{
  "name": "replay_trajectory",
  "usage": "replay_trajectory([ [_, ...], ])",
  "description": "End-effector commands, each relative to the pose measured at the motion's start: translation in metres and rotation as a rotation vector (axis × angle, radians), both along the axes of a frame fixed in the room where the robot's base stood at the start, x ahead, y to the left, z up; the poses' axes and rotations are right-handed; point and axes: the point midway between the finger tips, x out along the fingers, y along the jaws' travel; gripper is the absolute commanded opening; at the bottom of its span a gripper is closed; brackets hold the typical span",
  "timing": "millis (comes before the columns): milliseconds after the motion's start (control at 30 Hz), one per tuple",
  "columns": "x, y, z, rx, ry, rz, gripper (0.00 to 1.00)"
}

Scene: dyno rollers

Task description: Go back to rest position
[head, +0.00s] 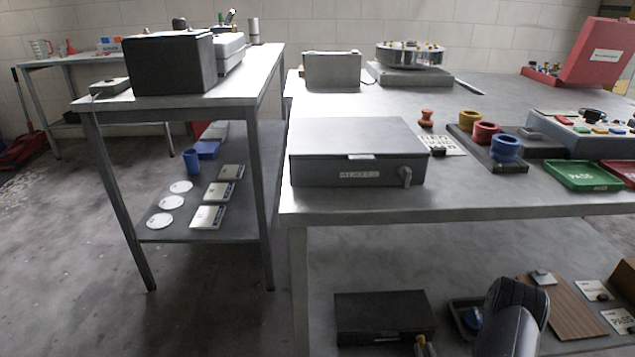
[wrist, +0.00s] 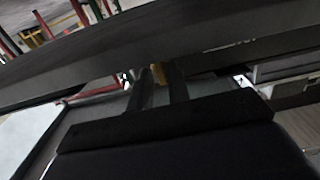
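My gripper (wrist: 160,84) shows in the wrist view with its two dark fingers apart and a gap between them. I see nothing clearly held; a small yellow-brown patch shows beyond the fingertips, and I cannot tell what it is. In the head view my black arm (head: 508,315) rises at the bottom right, in front of the lower shelf of the main bench.
The main bench (head: 470,205) carries a grey lidded box (head: 355,172), coloured cups on a dark stand (head: 470,146) and a green tray (head: 582,176). Its lower shelf holds a black box (head: 384,312) and a brown board (head: 566,308). Open floor (head: 210,300) lies at left.

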Motion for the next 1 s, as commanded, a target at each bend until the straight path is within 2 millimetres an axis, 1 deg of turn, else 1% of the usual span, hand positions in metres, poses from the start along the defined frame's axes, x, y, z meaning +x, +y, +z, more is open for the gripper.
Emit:
replay_trajectory([
  [67,-0.0026,0.001,0.0008,0.015,0.003,-0.001,0.17],
  [267,-0.0019,0.0008,0.0011,0.138,0.006,-0.001,0.17],
  [733,-0.0017,0.001,0.0011,0.49,0.018,-0.001,0.17],
  [1000,-0.0017,0.001,0.0001,0.594,0.022,0.0,0.17],
])
